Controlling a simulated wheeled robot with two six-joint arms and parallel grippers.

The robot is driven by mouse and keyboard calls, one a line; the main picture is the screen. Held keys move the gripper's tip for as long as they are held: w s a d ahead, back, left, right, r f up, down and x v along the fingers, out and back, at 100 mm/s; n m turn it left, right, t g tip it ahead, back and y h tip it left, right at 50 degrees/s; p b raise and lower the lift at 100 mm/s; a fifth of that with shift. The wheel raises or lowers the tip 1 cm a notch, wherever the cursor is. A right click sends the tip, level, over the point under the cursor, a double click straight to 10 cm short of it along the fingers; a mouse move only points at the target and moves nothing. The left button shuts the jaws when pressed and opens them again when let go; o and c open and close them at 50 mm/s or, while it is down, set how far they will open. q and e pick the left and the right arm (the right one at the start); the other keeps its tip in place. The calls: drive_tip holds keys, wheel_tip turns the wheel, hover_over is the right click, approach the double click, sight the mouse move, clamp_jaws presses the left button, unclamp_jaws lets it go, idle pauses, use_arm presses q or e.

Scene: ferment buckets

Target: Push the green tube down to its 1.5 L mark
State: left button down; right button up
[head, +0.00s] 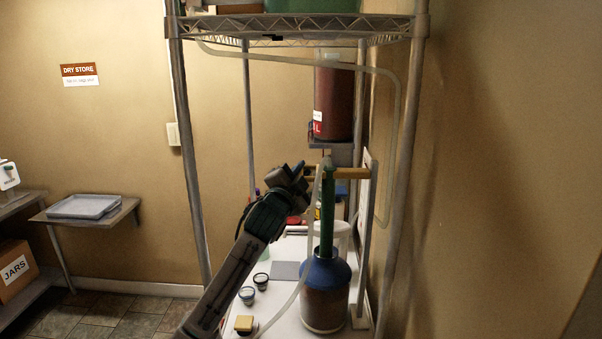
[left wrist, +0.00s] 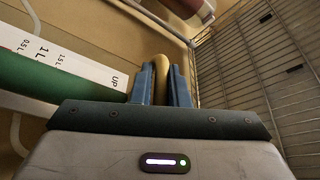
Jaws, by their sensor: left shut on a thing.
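The green tube (head: 327,215) stands upright in the blue-topped jar (head: 325,275), which holds dark brown contents. A tan crossbar handle (head: 345,173) lies at the tube's top. My left gripper (head: 304,172) is at the left end of this handle. In the left wrist view, its two blue fingers (left wrist: 162,88) are shut on the tan handle (left wrist: 162,68). That view also shows the green tube (left wrist: 50,88) beside a white scale (left wrist: 60,60) marked 0.5 L, 1 L, 1.5 L and UP. The tube's lower end is hidden in the jar. My right gripper is not in view.
A wire shelf rack (head: 300,28) surrounds the work area, with metal posts on both sides. A dark red container (head: 333,100) stands on a small raised stand behind. A pale hose hangs close to the tube. Small jars (head: 248,294) stand on the white surface to the left.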

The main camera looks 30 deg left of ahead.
use_arm(q)
wheel_tip(320, 180, down, 11)
drive_tip(key=b, duration=0.6)
drive_tip(key=shift+r+b, duration=0.15)
drive_tip(key=shift+b, duration=0.15)
drive_tip(key=c, duration=1.5)
unclamp_jaws()
drive_tip(key=shift+o, duration=0.2)
